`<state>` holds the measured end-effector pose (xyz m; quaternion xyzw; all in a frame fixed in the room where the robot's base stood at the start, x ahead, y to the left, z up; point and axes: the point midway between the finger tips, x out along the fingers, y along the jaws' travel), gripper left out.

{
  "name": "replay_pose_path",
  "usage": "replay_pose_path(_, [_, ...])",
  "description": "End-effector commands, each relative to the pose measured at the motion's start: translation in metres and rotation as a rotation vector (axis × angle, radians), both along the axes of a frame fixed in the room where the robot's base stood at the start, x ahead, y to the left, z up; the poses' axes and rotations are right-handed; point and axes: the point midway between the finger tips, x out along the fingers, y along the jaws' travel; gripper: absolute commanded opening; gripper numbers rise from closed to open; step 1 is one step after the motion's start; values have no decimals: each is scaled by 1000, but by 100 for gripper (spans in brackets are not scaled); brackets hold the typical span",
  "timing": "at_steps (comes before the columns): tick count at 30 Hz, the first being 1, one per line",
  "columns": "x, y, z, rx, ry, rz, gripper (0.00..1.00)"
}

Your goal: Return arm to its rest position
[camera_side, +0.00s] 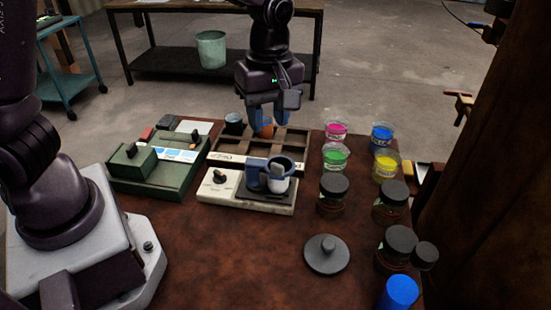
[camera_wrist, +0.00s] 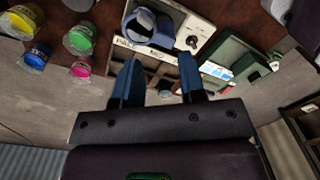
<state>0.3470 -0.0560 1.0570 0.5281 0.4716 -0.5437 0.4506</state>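My gripper (camera_side: 266,124) is over the back of the brown compartment tray (camera_side: 213,157), its two blue fingers pointing down. In the wrist view the fingers of my gripper (camera_wrist: 157,82) stand apart with a clear gap and nothing visibly held between them. An orange piece (camera_side: 266,126) shows by the fingers in the side view. I cannot tell whether it touches them. A dark cup (camera_side: 233,122) stands in the tray to the left of the fingers.
A green device (camera_side: 130,180) is at left. Dye beakers, including a pink one (camera_side: 336,130), and dark-lidded jars (camera_side: 334,187) line the right.

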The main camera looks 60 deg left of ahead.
Motion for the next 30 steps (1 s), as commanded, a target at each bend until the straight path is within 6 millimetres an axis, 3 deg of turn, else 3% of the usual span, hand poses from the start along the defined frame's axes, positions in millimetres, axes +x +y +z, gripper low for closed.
replay_pose_path(9, [-72, 11, 50, -97, -154, -999, 37])
replay_pose_path(15, [-117, 28, 83, 53, -307, -1421, 37])
replay_pose_path(21, [-146, 44, 104, 241, -385, -1470, 37])
replay_pose_path(30, [-151, 57, 118, 320, -428, -1399, 37])
